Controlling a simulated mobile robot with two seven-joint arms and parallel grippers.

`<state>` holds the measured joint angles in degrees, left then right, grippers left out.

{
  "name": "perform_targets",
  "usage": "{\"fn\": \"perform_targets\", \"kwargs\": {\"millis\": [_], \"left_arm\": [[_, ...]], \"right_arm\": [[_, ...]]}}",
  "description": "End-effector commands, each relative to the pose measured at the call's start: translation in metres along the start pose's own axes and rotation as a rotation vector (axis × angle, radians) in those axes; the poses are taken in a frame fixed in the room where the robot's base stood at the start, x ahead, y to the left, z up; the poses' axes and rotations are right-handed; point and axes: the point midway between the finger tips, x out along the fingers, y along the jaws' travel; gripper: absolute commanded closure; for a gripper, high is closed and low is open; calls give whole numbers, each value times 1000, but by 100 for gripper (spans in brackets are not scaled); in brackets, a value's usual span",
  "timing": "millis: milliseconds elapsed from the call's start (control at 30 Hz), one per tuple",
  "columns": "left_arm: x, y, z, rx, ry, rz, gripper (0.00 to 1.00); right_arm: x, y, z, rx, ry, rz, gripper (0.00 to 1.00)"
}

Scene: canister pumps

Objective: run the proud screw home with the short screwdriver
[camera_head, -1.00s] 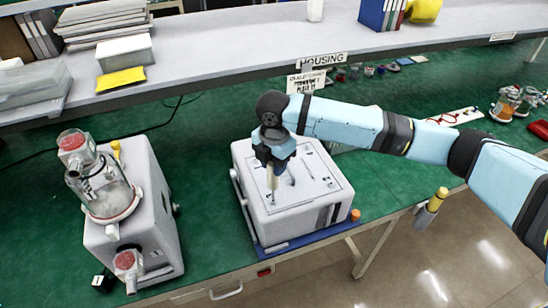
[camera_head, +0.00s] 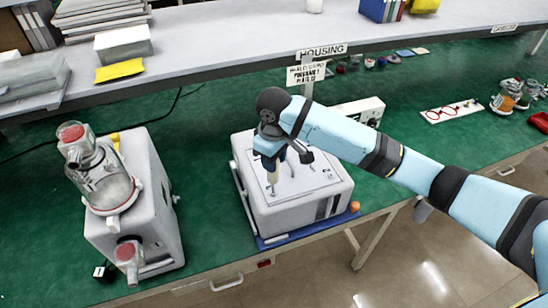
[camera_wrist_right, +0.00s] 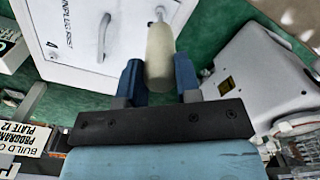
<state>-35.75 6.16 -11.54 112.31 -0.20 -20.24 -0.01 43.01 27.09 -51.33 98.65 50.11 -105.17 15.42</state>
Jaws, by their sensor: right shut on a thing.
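My right gripper (camera_head: 270,160) is shut on a screwdriver with a cream handle (camera_head: 272,174), pointing down over the housing. In the right wrist view, the handle (camera_wrist_right: 160,52) sits between the two blue fingers, with its thin shaft towards the top edge. The housing (camera_head: 305,217) is a white box with a lighter plate (camera_head: 312,183) on top. The plate also fills the top left of the wrist view (camera_wrist_right: 75,22). The shaft reaches close to the plate; I cannot tell whether it touches a screw. The proud screw is not clearly visible. My left gripper is not in view.
A white pump with a clear canister (camera_head: 103,187) stands to the left. The housing rests on a blue mat (camera_head: 285,238), beside an orange cap (camera_head: 354,207). Green bench top is clear between pump and housing.

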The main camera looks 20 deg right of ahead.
Motion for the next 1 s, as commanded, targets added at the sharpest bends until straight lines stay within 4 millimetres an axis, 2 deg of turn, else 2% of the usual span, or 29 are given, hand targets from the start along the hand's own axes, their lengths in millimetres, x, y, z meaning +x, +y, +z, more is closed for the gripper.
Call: {"fn": "perform_targets", "kwargs": {"millis": [200,367,733,1000], "left_arm": [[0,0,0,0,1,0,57],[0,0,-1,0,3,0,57],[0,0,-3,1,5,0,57],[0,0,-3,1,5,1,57]], "right_arm": [[3,-2,1,366,-5,-3,93],[0,-1,0,354,-4,0,93],[-28,-1,0,350,1,-1,93],[-30,-1,0,350,0,0,93]]}}
